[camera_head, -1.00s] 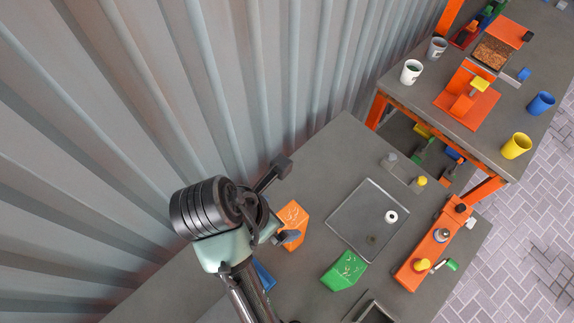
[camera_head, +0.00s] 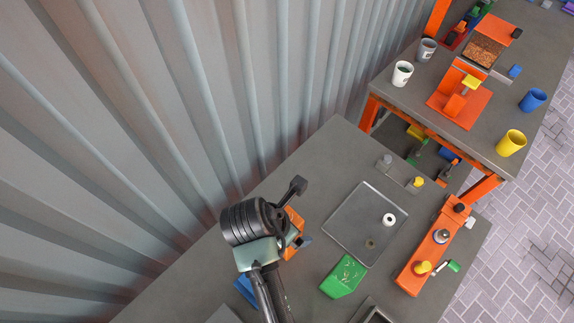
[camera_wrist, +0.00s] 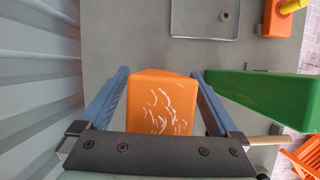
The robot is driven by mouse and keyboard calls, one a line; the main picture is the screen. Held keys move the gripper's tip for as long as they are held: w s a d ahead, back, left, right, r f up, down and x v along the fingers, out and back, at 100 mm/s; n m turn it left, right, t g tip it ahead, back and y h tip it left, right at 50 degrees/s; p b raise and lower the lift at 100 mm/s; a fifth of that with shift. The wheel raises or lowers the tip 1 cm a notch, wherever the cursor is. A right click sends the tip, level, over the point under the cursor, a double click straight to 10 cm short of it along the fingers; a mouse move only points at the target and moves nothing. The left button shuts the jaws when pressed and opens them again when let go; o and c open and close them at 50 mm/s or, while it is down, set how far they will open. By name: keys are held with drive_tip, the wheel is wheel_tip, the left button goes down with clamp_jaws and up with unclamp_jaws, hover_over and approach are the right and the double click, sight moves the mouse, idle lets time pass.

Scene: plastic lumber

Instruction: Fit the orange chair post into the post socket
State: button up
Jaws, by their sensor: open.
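An orange block (camera_wrist: 160,105) with white scratch marks stands between the two blue fingers of my gripper (camera_wrist: 160,78) in the wrist view. My gripper is open, with narrow gaps showing on both sides of the block. In the head view the orange block (camera_head: 294,222) is partly hidden by my wrist. I cannot tell for sure that this block is the chair post. A shallow grey tray (camera_head: 346,222) lies to its right, with a white ring (camera_head: 389,219) and a duller ring (camera_head: 370,244) on it. Which part is the post socket is unclear.
A green block (camera_head: 344,277) stands close right of my gripper, also in the wrist view (camera_wrist: 265,95). An orange fixture (camera_head: 428,258) with knobs stands at the table's right. Ribbed metal wall (camera_head: 150,120) runs along the left. A second table holds cups and an orange stand (camera_head: 462,105).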

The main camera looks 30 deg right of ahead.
clamp_jaws()
idle(0.5)
